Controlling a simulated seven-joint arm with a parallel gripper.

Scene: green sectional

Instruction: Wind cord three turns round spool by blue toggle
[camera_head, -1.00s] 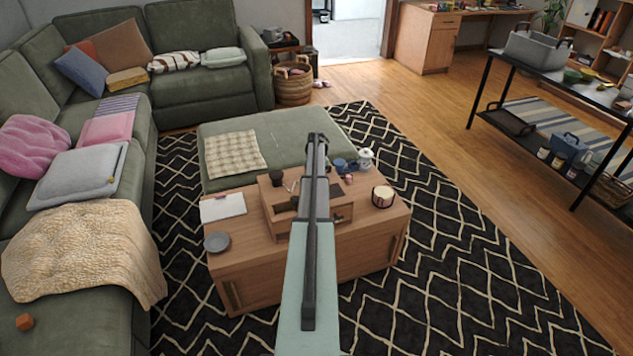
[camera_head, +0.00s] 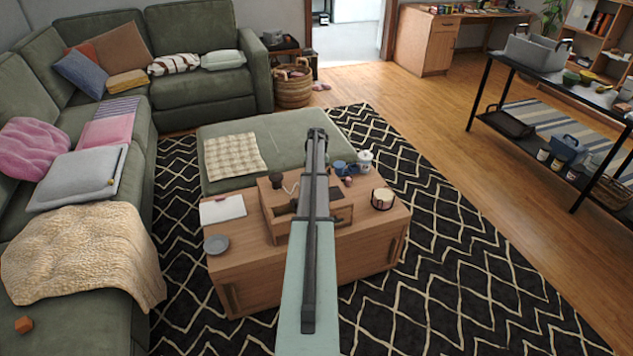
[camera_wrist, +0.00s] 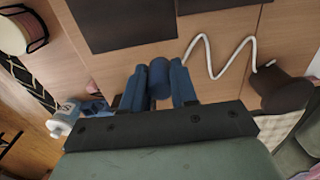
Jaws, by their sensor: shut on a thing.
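In the wrist view my gripper (camera_wrist: 160,84) is shut on the blue toggle (camera_wrist: 159,77), a small cylinder between its two blue fingers. A white cord (camera_wrist: 215,72) runs in a loose zigzag from near the toggle to the dark spool (camera_wrist: 281,92) at the right. I cannot see any turns of cord on the spool. In the head view the spool (camera_head: 276,180) stands on the wooden box left of my arm, with a bit of pale cord (camera_head: 292,188) beside it. My arm hides the toggle and the fingertips there.
The wooden box (camera_head: 283,232) sits on a low wooden table (camera_head: 250,270). A white pad (camera_head: 222,208) and a grey dish (camera_head: 216,244) lie left.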

